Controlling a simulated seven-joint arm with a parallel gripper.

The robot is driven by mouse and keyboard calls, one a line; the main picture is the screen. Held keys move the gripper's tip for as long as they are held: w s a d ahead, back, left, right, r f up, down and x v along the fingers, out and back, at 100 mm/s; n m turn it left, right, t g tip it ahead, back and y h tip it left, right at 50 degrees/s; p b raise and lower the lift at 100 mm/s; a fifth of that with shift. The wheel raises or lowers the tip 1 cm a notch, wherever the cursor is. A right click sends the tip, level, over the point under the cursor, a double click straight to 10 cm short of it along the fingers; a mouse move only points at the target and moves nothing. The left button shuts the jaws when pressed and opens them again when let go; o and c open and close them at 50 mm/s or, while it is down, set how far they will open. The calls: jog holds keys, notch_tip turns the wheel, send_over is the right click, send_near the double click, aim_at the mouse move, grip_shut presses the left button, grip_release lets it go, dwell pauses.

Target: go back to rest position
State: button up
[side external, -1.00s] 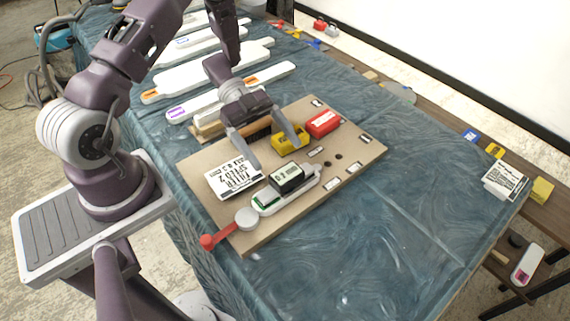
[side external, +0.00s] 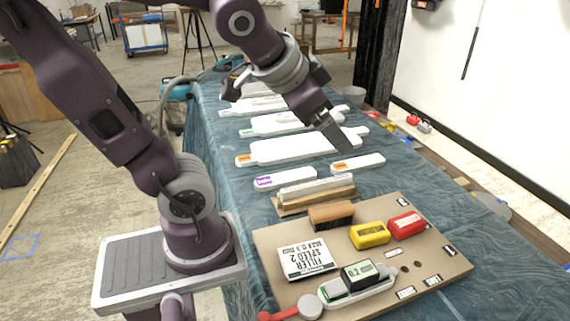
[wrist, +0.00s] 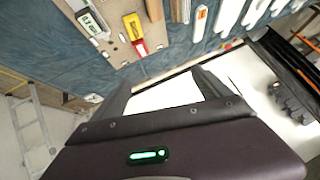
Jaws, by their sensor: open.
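My gripper (side external: 328,128) is raised in the air above the blue-covered table, over the far side of the tan board (side external: 275,240). In the wrist view its two dark fingers (wrist: 160,82) stand apart with nothing between them. The board carries a yellow block (side external: 370,235), a red block (side external: 406,225), a brown brush-like block (side external: 331,215), a white label card (side external: 306,260) and a white-and-green tool with a dark block marked 0.2 (side external: 358,275) on it. My gripper touches none of these.
Several white paddle-shaped tools (side external: 300,148) lie on the blue cloth (side external: 225,150) behind the board. A pale bar on a wooden block (side external: 315,190) sits just behind the board. A white wall (side external: 500,90) stands at the right.

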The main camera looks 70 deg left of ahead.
jog(key=s+d+f+g+h, duration=0.2)
jog(key=s+d, duration=0.4)
jog(key=s, duration=0.4)
jog(key=shift+f+n+h, duration=0.3)
jog(key=shift+f+n, duration=0.05)
jog(key=shift+n, duration=0.05)
jog(key=shift+o, duration=0.4)
dwell(1.2)
